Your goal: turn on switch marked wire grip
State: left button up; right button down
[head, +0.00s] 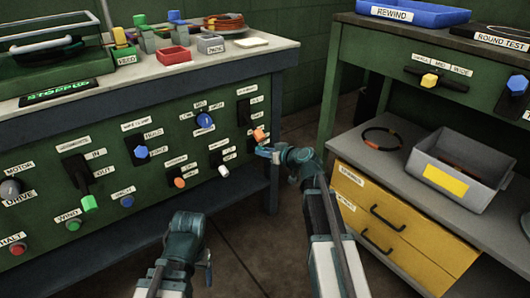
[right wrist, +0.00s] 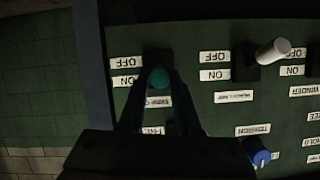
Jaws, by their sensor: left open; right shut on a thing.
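The switch at the right end of the green panel has a black plate (head: 243,112) and an orange-tipped lever (head: 258,134). In the right wrist view, which is upside down, my right gripper's fingers (right wrist: 158,85) close around a round teal-looking tip in front of the dark plate. ON and OFF labels (right wrist: 125,72) sit beside it. The name label (right wrist: 158,101) is partly hidden by the fingers. My left gripper (head: 190,222) is open and empty in front of the panel; its fingertips are hard to make out.
A white-tipped switch (head: 223,171) stands close by on the panel, with an orange knob (head: 179,182) and a blue knob (head: 205,120) near it. A shelf table with a grey bin (head: 470,155) and yellow drawers (head: 385,215) stands to the right. Floor shows between.

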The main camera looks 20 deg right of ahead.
jog(key=shift+w+a+r+g+h+p, duration=0.15)
jog(key=shift+r+g+p, duration=0.25)
jog(key=shift+p, duration=0.75)
jog(key=shift+w+d+r+g+h+p, duration=0.15)
jog(key=shift+r+g+p, duration=0.25)
jog(key=shift+p, duration=0.7)
jog(key=shift+a+g+p, duration=0.1)
jog(key=shift+g+p, duration=0.3)
jog(key=shift+p, duration=0.2)
jog(key=c, duration=0.6)
grip_release()
jog(key=p+v, duration=0.7)
jog(key=v, duration=0.6)
jog(key=shift+s+r+p, duration=0.15)
jog(key=shift+s+p, duration=0.25)
